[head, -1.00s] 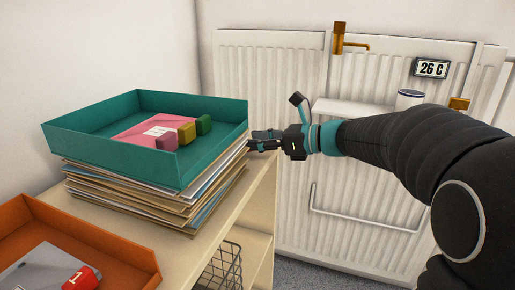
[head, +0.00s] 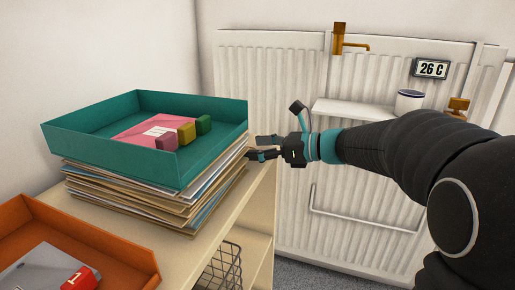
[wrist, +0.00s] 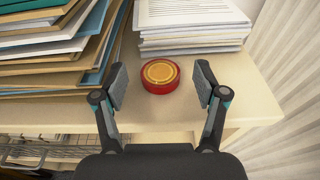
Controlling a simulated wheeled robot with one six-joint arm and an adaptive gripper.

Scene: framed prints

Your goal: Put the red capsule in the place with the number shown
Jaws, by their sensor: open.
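A round red thing with a gold ringed top (wrist: 161,75), seemingly the red capsule, lies on the pale shelf top in the wrist view. My gripper (wrist: 160,88) is open, with one finger on each side of it and a gap on both sides. In the head view my gripper (head: 264,148) is at the right edge of the shelf top, beside the paper stack; the capsule cannot be made out there. A red block marked 1 (head: 79,279) lies in the orange tray (head: 125,262) at the lower left.
A teal tray (head: 105,156) holding a pink envelope and mauve, yellow and green blocks sits on a stack of folders (head: 130,200). A white paper stack (wrist: 193,22) lies beyond the capsule. A radiator (head: 265,75) stands behind; a display (head: 431,69) reads 26 C.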

